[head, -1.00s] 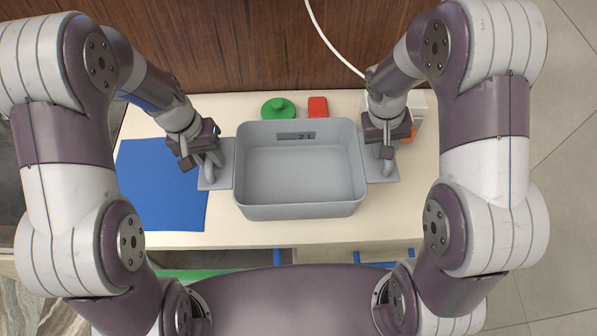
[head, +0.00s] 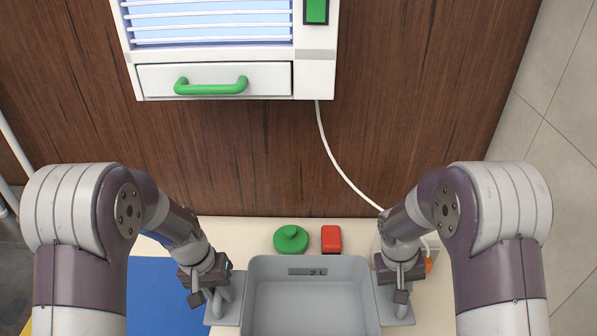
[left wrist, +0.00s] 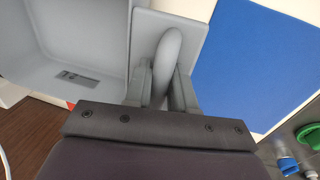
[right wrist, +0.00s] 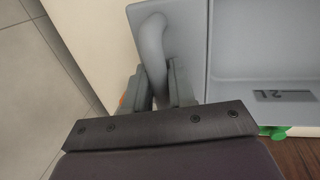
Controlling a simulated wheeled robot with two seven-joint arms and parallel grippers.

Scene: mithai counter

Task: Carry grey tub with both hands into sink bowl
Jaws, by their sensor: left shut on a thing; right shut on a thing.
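The grey tub (head: 310,310) stands between my two grippers at the bottom of the head view, its lower part cut off by the frame edge. It looks empty, with a dark label on its far inner wall. My left gripper (head: 215,300) is shut on the tub's left handle, a grey loop that shows between the fingers in the left wrist view (left wrist: 168,65). My right gripper (head: 400,292) is shut on the right handle, which shows in the right wrist view (right wrist: 155,60). I cannot tell whether the tub touches the counter. No sink bowl is identifiable.
A blue mat (head: 165,295) lies left of the tub. A green round lidded thing (head: 290,240) and a red block (head: 331,238) sit just behind it. A white cabinet with a green-handled drawer (head: 212,82) is on the wooden wall, and a white cable (head: 340,165) hangs down.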

